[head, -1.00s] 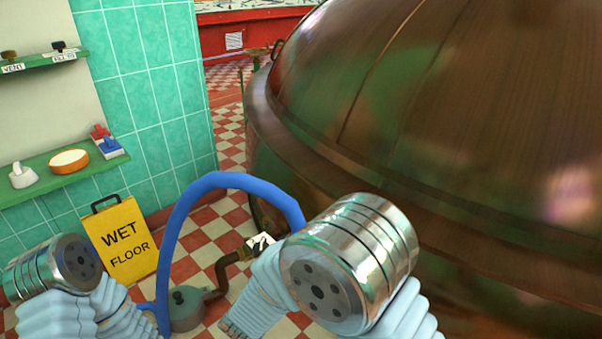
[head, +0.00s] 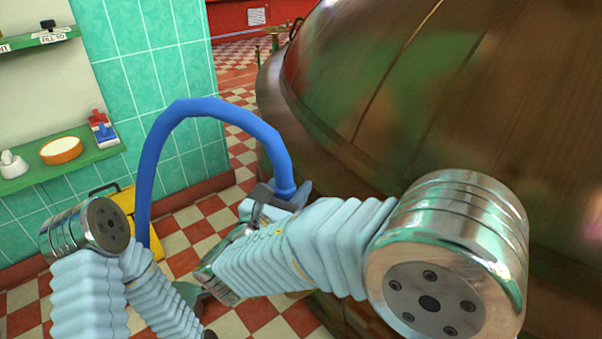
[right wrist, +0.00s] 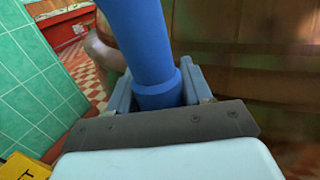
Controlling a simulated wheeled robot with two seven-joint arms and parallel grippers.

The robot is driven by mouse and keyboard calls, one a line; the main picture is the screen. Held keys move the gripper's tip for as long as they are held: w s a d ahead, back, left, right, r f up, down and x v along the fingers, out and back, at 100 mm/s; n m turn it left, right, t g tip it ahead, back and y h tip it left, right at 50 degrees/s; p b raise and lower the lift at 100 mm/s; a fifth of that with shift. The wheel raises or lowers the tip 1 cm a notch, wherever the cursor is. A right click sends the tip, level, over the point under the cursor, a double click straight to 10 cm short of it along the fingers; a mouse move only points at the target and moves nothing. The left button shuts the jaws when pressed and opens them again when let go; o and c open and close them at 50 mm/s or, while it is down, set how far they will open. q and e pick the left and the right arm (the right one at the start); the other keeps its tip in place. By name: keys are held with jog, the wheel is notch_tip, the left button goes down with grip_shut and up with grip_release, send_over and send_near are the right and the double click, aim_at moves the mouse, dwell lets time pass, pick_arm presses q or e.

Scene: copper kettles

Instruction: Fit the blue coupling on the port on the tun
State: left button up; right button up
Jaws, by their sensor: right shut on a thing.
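My right gripper (head: 282,192) is shut on the blue coupling (head: 286,190) at the end of a thick blue hose. It holds the coupling close in front of the copper tun (head: 400,90). In the right wrist view the coupling (right wrist: 158,92) sits between the two fingers (right wrist: 158,85), with the hose rising from it. The tun's brown wall (right wrist: 245,60) fills the right of that view. I cannot make out the port on the tun in either view. My left arm shows at the lower left of the head view, but its gripper is not visible.
The hose (head: 185,108) arches up and down behind my left arm. A yellow wet-floor sign (head: 172,240) stands by the green tiled wall (head: 150,60), partly hidden. A green shelf (head: 70,160) holds an orange-rimmed dish and small red and blue items. Checkered floor lies between wall and tun.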

jog(key=shift+w+d+f, duration=0.1)
jog(key=shift+w+f, duration=0.05)
jog(key=shift+f, duration=0.05)
notch_tip(320, 180, down, 9)
jog(key=b, duration=0.8)
jog(key=shift+f+b, duration=0.15)
jog(key=shift+b, duration=0.15)
jog(key=shift+f, duration=0.5)
jog(key=shift+f, duration=0.1)
jog(key=shift+f+b, duration=0.35)
jog(key=shift+f, duration=0.15)
jog(key=o, duration=1.1)
jog(key=shift+c, duration=0.2)
